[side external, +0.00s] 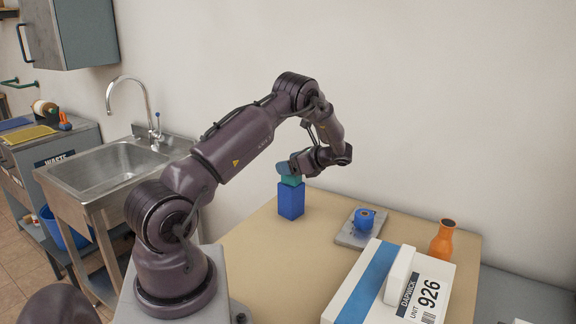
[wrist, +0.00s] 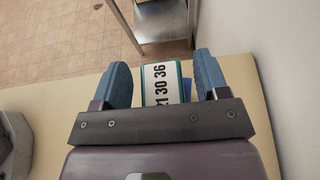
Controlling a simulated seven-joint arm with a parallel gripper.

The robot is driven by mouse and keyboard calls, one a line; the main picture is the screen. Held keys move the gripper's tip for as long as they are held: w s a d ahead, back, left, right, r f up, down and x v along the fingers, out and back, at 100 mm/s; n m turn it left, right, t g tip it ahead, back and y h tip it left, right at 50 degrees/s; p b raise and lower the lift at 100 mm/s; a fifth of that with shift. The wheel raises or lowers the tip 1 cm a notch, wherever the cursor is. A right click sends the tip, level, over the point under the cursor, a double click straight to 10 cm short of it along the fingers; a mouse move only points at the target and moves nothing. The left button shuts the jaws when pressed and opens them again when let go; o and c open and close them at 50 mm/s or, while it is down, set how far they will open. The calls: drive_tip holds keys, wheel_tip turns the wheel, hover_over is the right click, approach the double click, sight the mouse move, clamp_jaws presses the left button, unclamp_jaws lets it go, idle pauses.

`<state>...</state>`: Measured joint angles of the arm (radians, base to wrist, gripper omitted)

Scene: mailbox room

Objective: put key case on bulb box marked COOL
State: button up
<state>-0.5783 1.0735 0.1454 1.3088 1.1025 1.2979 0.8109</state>
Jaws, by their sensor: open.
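A teal case with a white number label, which I take to be the key case (side external: 292,181), sits on top of an upright blue box (side external: 291,202). The blue box may be the bulb box; no COOL marking shows. In the wrist view the case (wrist: 161,82) lies between my fingers, with a sliver of the blue box (wrist: 187,90) at its right. My gripper (wrist: 160,64) is open, one finger on each side of the case, with gaps visible. In the side view my gripper (side external: 284,169) is just above and around the case, partly hiding it.
A grey tray (side external: 348,238) with a blue roll (side external: 365,219) lies right of the box. An orange vase (side external: 442,239) and a white parcel marked 926 (side external: 345,305) stand further right. Bare table lies between. A wall is behind; a sink (side external: 125,165) stands left.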

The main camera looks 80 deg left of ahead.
drive_tip(key=v, duration=1)
drive_tip(key=d+r+n+t+h, duration=0.2)
drive_tip(key=d+r+n+t, duration=0.15)
drive_tip(key=d+r, duration=0.65)
drive_tip(key=s+d+r+n+t+h, duration=0.2)
drive_tip(key=s+d+t, duration=0.4)
drive_tip(key=d, duration=0.7)
drive_tip(key=s+d+r+n+t+h, duration=0.3)
drive_tip(key=s+d, duration=0.6)
drive_tip(key=d, duration=0.3)
drive_tip(key=r+t+h, duration=0.1)
drive_tip(key=t+h, duration=0.1)
drive_tip(key=shift+s+d+r+t+h, duration=0.2)
drive_tip(key=shift+d+t+h, duration=0.1)
drive_tip(key=shift+d+t, duration=0.1)
